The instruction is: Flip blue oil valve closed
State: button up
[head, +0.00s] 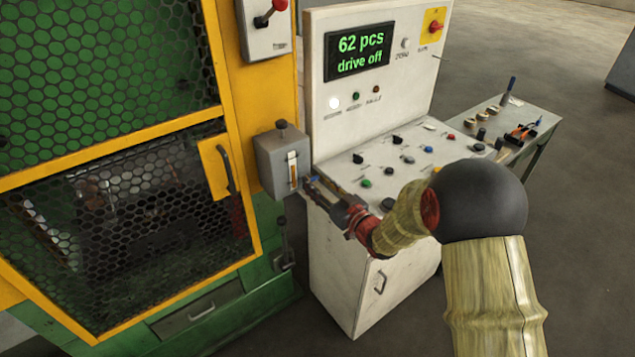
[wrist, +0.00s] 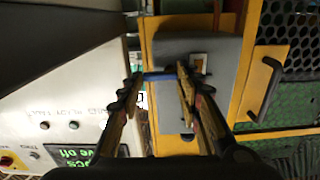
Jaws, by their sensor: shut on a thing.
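The grey oil box (head: 277,160) with a sight glass (head: 293,168) is mounted beside the yellow machine frame. It also shows in the wrist view (wrist: 217,52), which is upside down. The blue oil valve handle (wrist: 159,76) is a short bar lying across the gap between my fingertips at the box's edge. My gripper (head: 310,184) is beside the lower right of the box; in the wrist view, its fingers (wrist: 160,77) are shut on the blue handle's ends. In the head view the handle is mostly hidden by the fingers.
The white control console (head: 345,190) with buttons and a lit display (head: 358,51) stands close to the right of my gripper. The yellow mesh door (head: 110,210) with a dark handle (head: 226,168) is to the left. A tool bench (head: 535,115) stands behind the console.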

jog(key=o, duration=1.2)
jog(key=shift+c, duration=0.2)
jog(key=v, duration=1.2)
jog(key=shift+w, duration=0.1)
